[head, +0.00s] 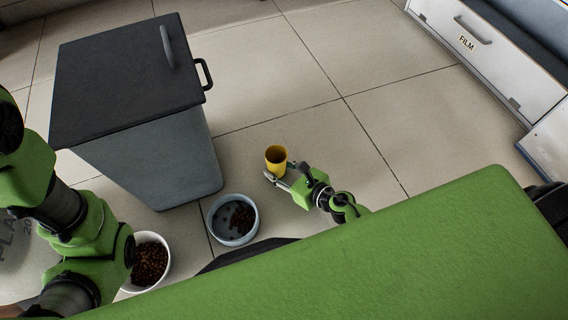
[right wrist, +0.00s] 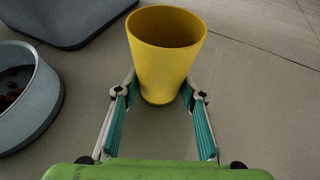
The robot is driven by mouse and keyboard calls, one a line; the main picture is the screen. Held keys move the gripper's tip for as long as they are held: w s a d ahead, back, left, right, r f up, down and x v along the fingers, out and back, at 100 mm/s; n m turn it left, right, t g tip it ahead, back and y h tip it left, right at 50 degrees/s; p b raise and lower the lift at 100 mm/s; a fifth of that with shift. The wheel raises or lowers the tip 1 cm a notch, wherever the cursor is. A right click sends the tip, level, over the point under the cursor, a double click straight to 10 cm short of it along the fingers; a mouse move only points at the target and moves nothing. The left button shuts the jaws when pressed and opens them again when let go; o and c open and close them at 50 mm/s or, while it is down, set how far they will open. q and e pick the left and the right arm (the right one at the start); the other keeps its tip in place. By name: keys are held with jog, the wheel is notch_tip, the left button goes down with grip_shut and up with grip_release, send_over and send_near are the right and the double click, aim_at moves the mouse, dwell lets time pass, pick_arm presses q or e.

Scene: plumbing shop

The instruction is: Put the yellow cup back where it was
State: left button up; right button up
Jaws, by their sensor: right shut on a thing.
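The yellow cup (head: 276,157) is upright with its open mouth up, over the tiled floor to the right of the grey bin. My right gripper (head: 275,175) is shut on the cup. In the right wrist view the cup (right wrist: 164,55) stands between the two fingers of my right gripper (right wrist: 160,95), which touch its lower sides. The cup looks empty inside. I cannot tell whether its base touches the floor. My left arm shows at the left of the head view, but its gripper is not in view.
A grey bin (head: 150,150) with a dark lid stands left of the cup. A grey-blue bowl (head: 213,232) with some kibble is close to the cup, and a white bowl (head: 166,272) full of kibble is further left. Drawers (head: 490,50) marked FILM stand at upper right. Floor right of the cup is clear.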

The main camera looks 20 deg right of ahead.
jog(key=shift+a+f, duration=0.1)
jog(key=shift+f, duration=0.05)
jog(key=o, duration=1.1)
